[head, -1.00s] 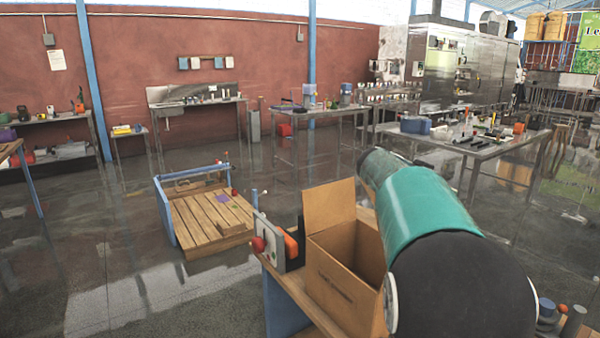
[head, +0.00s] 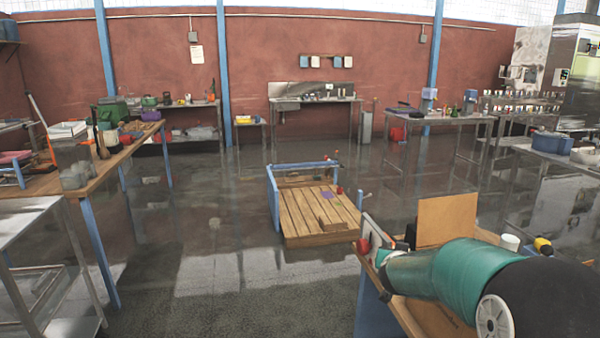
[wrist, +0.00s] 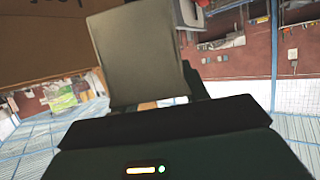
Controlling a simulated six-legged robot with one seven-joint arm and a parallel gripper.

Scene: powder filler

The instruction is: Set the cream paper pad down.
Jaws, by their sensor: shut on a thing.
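The cream paper pad (wrist: 138,55) is a flat, pale greyish sheet-like block standing up from my gripper (wrist: 145,102) in the wrist view. My gripper is shut on its near end. In the head view the pad (head: 374,233) shows as a thin, tilted pale plate at the tip of my gripper (head: 384,252), beyond my green forearm. I cannot tell from these views whether the pad touches anything beneath it.
A low slatted wooden platform (head: 305,215) stands on the floor ahead. A cluttered workbench (head: 40,185) is at left. Open wet floor (head: 200,280) lies between.

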